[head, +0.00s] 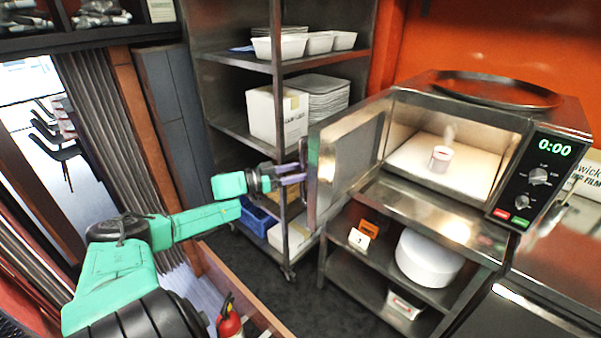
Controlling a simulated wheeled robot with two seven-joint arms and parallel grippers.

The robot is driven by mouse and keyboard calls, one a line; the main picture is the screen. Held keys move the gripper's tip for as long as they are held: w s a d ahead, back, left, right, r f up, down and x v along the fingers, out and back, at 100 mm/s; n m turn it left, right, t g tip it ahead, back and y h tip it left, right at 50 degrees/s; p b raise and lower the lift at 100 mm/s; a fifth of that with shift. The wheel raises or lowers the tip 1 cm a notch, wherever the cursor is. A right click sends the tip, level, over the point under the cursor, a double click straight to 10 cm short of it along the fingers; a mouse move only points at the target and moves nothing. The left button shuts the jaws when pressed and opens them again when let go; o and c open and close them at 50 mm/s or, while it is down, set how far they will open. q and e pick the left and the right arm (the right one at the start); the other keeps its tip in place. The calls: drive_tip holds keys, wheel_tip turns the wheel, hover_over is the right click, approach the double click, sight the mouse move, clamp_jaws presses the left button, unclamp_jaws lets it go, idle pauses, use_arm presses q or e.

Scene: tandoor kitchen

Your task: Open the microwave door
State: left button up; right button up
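The microwave (437,205) stands on a steel counter at the right. Its door (350,150) is swung wide open to the left, and the lit cavity shows. A small white cup (441,157) with steam above it stands inside. My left gripper (297,174) is at the outer edge of the door, by the upright handle (311,195). Its two fingers point at the handle, but their tips are partly hidden there, so I cannot tell whether they hold it. My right gripper is not in view.
A steel rack (230,58) with white tubs, a box (277,115) and stacked trays stands behind the door. A round tray (497,88) lies on the microwave. A white round container (428,258) sits on the shelf below. A red extinguisher (230,322) stands at the bottom.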

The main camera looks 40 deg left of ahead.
use_arm(q)
drive_tip(key=shift+w+f, duration=0.1)
drive_tip(key=p+v, duration=0.4)
drive_tip(key=v, duration=1)
drive_tip(key=shift+s+a, duration=0.15)
drive_tip(key=shift+s, duration=0.05)
